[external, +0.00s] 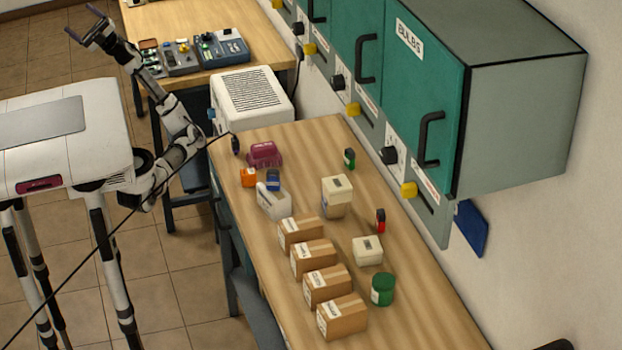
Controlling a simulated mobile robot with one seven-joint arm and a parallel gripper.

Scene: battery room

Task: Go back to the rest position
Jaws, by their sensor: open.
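My gripper (94,31) is at the upper left of the external view, at the end of my raised arm. Its two fingers are apart and nothing shows between them. It is above the floor, left of the far wooden table (265,50), and touches nothing that I can see. My arm bends up from my white body at the left, beside the near workbench.
The near workbench (430,265) holds several cardboard boxes (335,318), a green canister (382,290), pale boxes and a maroon object (264,154). A white vented unit (252,95) stands between the tables. Green wall cabinets (408,95) overhang at right. A black cable crosses near my arm.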

